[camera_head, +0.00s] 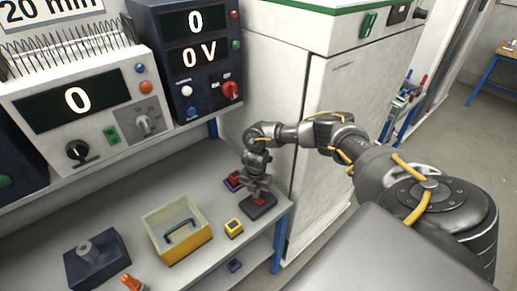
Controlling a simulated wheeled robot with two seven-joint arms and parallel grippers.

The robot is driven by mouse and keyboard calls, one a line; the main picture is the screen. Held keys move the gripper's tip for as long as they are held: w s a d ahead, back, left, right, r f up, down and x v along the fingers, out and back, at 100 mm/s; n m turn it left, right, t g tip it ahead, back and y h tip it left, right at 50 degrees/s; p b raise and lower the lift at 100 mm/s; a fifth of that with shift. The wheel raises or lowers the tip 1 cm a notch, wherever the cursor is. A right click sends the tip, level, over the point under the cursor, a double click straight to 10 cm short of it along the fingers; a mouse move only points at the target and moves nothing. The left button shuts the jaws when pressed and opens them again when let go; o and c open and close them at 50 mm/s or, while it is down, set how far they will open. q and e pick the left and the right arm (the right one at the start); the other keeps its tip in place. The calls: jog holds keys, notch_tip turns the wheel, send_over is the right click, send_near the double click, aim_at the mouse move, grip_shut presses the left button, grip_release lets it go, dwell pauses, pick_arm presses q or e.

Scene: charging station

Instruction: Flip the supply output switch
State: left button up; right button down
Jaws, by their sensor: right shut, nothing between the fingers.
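The dark blue supply unit (172,45) stands at the back with two displays, reading "0" and "0 V". A red rotary knob or switch (231,90) is at its lower right, with small labels too small to read. My right gripper (262,190) is shut and empty, pointing down low over the bench. It is just above a small dark box with a red top (259,204), well below the supply's front; I cannot tell whether it touches the box. My left gripper is out of view.
A white unit (85,105) with a "0" display, knobs and a green switch stands left. The bench (125,205) holds a yellow tray (198,239), a small yellow block (234,228) and a dark blue box with a grey knob (97,262). A tall white cabinet (330,130) stands right.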

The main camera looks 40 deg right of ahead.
jog(key=shift+r, duration=0.1)
notch_tip(320, 180, up, 7)
jog(key=p, duration=0.6)
dwell(0.6)
